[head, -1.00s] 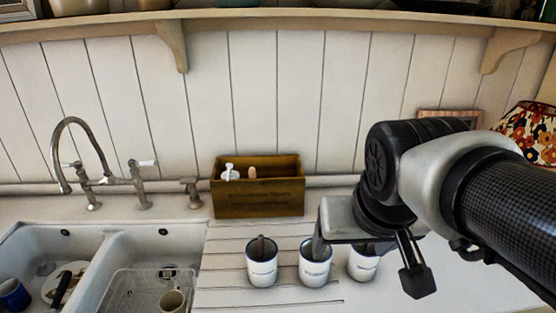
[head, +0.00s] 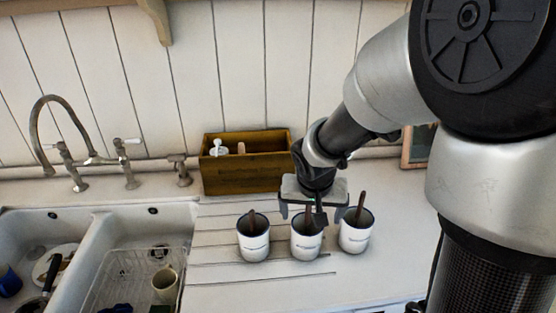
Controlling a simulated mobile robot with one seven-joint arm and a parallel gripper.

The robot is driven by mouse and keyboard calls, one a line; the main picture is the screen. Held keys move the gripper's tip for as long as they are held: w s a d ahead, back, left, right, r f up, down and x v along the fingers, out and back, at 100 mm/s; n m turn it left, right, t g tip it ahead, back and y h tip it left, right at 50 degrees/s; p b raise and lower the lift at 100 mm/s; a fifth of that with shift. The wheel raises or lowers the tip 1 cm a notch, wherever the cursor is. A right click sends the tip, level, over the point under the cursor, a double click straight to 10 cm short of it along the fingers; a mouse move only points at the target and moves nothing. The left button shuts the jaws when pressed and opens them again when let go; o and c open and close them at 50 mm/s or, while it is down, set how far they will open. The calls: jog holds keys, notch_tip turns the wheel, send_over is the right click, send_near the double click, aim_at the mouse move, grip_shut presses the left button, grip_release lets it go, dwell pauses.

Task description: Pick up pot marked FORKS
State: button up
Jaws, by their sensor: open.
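A wooden box (head: 245,178) with bottles stands behind the pots against the panelled wall. A double sink (head: 120,225) with a tap (head: 75,150) and a wire rack (head: 140,278) holding a mug is at left. Counter in front of the pots is clear.

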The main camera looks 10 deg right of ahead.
aim_at(307, 221)
jog(key=x, duration=0.5)
jog(key=b+x, duration=0.1)
jog(key=x, duration=0.2)
jog(key=shift+w+a+f, duration=0.1)
jog(key=shift+w+a, duration=0.1)
jog(key=shift+a, duration=0.15)
jog(key=c, duration=1.9)
